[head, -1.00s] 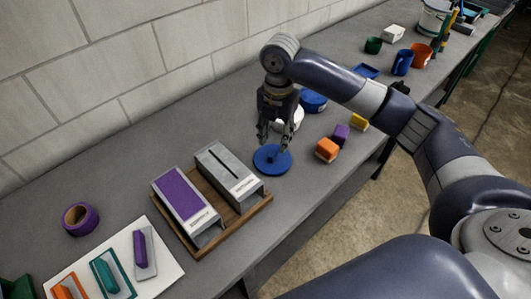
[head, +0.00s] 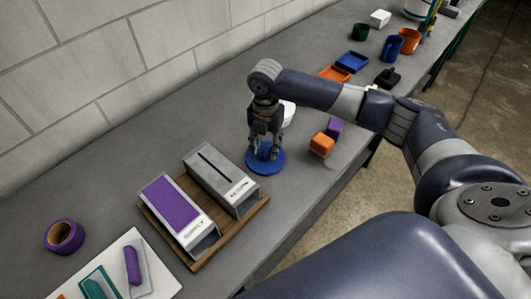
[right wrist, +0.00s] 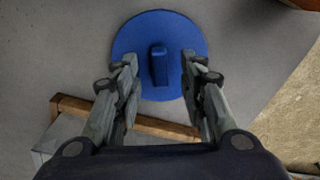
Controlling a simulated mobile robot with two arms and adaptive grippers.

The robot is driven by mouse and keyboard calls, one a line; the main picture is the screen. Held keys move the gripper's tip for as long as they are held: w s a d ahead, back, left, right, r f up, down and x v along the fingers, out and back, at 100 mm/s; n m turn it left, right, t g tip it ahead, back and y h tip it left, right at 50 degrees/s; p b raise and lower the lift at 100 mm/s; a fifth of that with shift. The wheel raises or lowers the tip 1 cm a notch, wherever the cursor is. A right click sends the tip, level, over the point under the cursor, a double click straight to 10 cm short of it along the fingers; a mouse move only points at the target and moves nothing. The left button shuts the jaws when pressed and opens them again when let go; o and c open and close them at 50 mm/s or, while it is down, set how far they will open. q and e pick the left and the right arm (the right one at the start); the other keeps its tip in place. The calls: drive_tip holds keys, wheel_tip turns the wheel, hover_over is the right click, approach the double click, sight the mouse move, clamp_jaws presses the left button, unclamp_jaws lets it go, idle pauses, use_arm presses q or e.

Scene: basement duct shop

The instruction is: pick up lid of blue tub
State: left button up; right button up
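The blue lid (head: 273,167) is a flat round disc lying on the grey bench beside a wooden tray. It also shows in the right wrist view (right wrist: 170,25), with an upright blue knob (right wrist: 159,66) at its middle. My right gripper (head: 264,151) points down over the lid. In the right wrist view its two fingers (right wrist: 158,68) are apart, one on each side of the knob, with gaps showing. My left gripper is not in view.
The wooden tray (head: 259,212) holds two grey boxes, one purple-topped (head: 178,208). An orange block (head: 321,144) and a purple block (head: 335,127) lie right of the lid. A white item (head: 288,111) is partly hidden behind the gripper.

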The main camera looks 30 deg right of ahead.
drive_tip(key=shift+f, duration=1.1)
clamp_jaws()
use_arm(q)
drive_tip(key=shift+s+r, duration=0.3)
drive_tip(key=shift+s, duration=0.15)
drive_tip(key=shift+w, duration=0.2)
